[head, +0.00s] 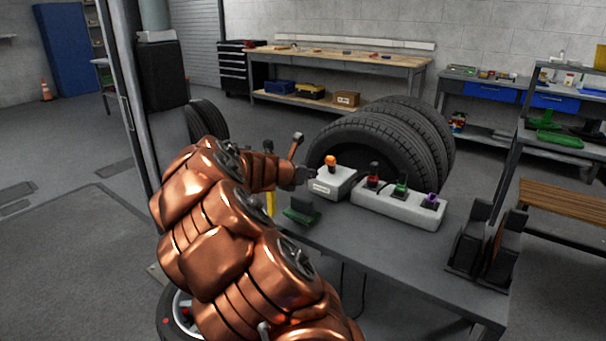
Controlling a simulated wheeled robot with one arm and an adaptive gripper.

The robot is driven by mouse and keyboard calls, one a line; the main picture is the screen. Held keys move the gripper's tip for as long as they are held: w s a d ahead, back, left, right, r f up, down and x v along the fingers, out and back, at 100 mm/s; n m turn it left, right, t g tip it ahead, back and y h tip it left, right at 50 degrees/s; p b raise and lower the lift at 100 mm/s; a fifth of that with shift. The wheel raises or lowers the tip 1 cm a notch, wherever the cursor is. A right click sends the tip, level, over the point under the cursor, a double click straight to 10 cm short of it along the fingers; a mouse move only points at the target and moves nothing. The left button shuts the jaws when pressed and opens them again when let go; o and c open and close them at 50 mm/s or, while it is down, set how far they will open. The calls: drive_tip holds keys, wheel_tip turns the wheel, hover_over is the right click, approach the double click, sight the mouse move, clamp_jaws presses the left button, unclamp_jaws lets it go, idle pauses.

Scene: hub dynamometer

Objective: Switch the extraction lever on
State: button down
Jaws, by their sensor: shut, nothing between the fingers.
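A small light-grey box (333,184) with an orange-topped control (330,161) and a label plate too small to read stands on the dark table. Right of it, a longer light-grey box (400,206) carries a row of controls: a red-based one with a dark upright handle (373,175), a green one (400,189) and a purple one (430,201). I cannot read which is the extraction lever. My gripper (302,176) is shut and empty, just left of the small box. Whether it touches that box I cannot tell.
Tires (385,145) stand behind the table (370,245). A green-based block (302,209) lies at the table's left, close below my gripper. Dark upright pieces (485,245) stand at its right end. The table's front middle is clear.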

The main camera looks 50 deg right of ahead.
sight(327, 164)
drive_tip(key=shift+w+d, duration=0.2)
drive_tip(key=shift+d, duration=3.05)
drive_tip(key=shift+r+p, duration=0.2)
drive_tip(key=shift+p, duration=0.6)
